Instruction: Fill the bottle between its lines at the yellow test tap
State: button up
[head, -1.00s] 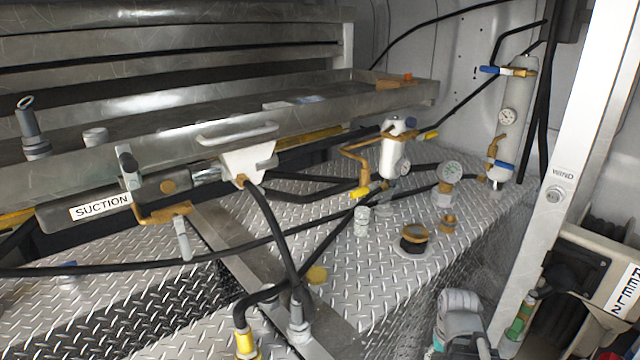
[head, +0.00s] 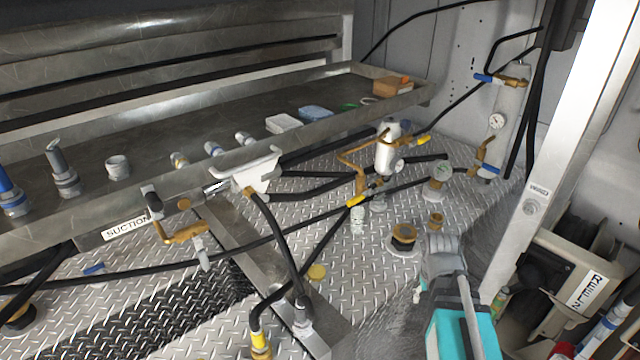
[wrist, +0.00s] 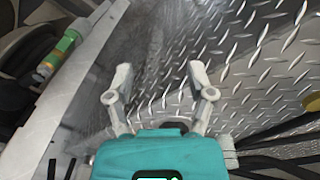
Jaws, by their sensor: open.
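My gripper (head: 444,243) is over the tread-plate deck at the right. In the wrist view my gripper (wrist: 160,84) has its two grey fingers apart with nothing between them. A yellow-handled tap (head: 357,200) sits below a white filter canister (head: 386,157) with brass pipework. A small pale, ribbed, bottle-like thing (head: 358,221) stands on the deck just below that tap. I cannot make out any lines or liquid on it. Another yellow handle (head: 423,139) is to the right of the canister. My gripper is to the right of these and apart from them.
A metal post (head: 545,170) and the REEL 2 unit (head: 560,265) are at the right. Black hoses (head: 275,232) cross the deck. The tray (head: 130,215) holds several fittings.

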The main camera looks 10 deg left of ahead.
jog(key=w+a+r+n+h+p, duration=0.2)
jog(key=w+r+n+p, duration=0.1)
jog(key=r+n+p, duration=0.15)
jog(key=n+t+h, duration=0.6)
jog(key=n+t, duration=0.3)
jog(key=n, duration=1.5)
send_near(353, 199)
jog(key=s+a, duration=0.2)
jog(key=shift+s+a+r, duration=0.15)
jog(key=shift+a+r, duration=0.1)
jog(key=shift+r, duration=0.2)
jog(key=shift+d+f+b, duration=0.1)
jog(key=shift+b, duration=0.2)
jog(key=b+x, duration=0.1)
jog(key=x, duration=0.3)
jog(key=b+x, duration=0.2)
jog(key=x, duration=0.3)
jog(key=b+x, duration=0.2)
jog(key=x, duration=0.2)
jog(key=shift+w+d, duration=0.35)
jog(key=shift+r, duration=0.25)
grip_shut()
